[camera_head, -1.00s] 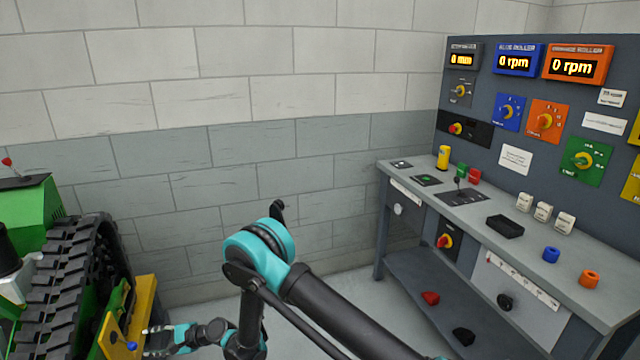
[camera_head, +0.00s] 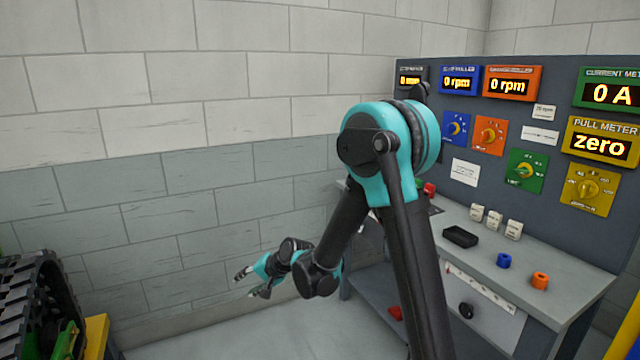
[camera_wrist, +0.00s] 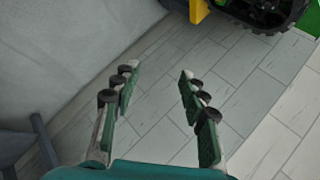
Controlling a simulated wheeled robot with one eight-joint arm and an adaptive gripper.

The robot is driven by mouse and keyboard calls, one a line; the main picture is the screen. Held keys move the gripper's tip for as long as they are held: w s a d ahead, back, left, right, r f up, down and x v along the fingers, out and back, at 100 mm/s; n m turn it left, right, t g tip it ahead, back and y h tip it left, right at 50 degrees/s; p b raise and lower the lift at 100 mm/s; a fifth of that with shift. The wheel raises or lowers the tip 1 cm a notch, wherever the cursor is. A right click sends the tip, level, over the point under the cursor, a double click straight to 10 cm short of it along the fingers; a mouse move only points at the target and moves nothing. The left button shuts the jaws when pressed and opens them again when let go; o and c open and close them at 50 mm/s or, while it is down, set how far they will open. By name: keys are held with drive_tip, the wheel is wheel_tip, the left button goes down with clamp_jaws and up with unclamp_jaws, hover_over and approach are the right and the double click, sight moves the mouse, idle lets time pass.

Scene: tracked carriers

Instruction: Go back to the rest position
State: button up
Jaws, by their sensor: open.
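My gripper (camera_head: 250,284) is in front of the wall in the head view, left of the bench and right of the tracked carrier. In the wrist view my gripper (camera_wrist: 158,95) has its two fingers spread apart with nothing between them. My arm is bent, with its teal elbow raised in front of the control panel. The elbow and upper arm hide part of the bench and panel.
The black-tracked green carrier (camera_head: 38,305) stands at lower left, and its track also shows in the wrist view (camera_wrist: 262,12). The bench (camera_head: 545,305) with several small items stands at right, below the control panel (camera_head: 535,85). Clear floor lies between them.

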drive_tip(key=s+d+r+n+h, duration=0.1)
drive_tip(key=s+d+h, duration=0.2)
drive_tip(key=d, duration=1.3)
drive_tip(key=s+d+r+t+h, duration=0.1)
drive_tip(key=s+d+h, duration=0.2)
drive_tip(key=s+d, duration=0.5)
drive_tip(key=d, duration=0.8)
drive_tip(key=shift+s+d+n, duration=0.15)
drive_tip(key=shift+d+n, duration=0.05)
drive_tip(key=shift+n, duration=0.2)
drive_tip(key=s+d+h, duration=0.1)
drive_tip(key=s+d, duration=0.2)
drive_tip(key=s+d+f, duration=0.1)
drive_tip(key=s+d, duration=0.1)
drive_tip(key=d, duration=0.1)
drive_tip(key=s+d+f+h, duration=0.1)
drive_tip(key=s+d, duration=0.2)
drive_tip(key=shift+s+f+n+g+h, duration=0.1)
drive_tip(key=shift+s+n+g+h, duration=0.2)
drive_tip(key=shift+s, duration=0.05)
drive_tip(key=shift+c, duration=0.2)
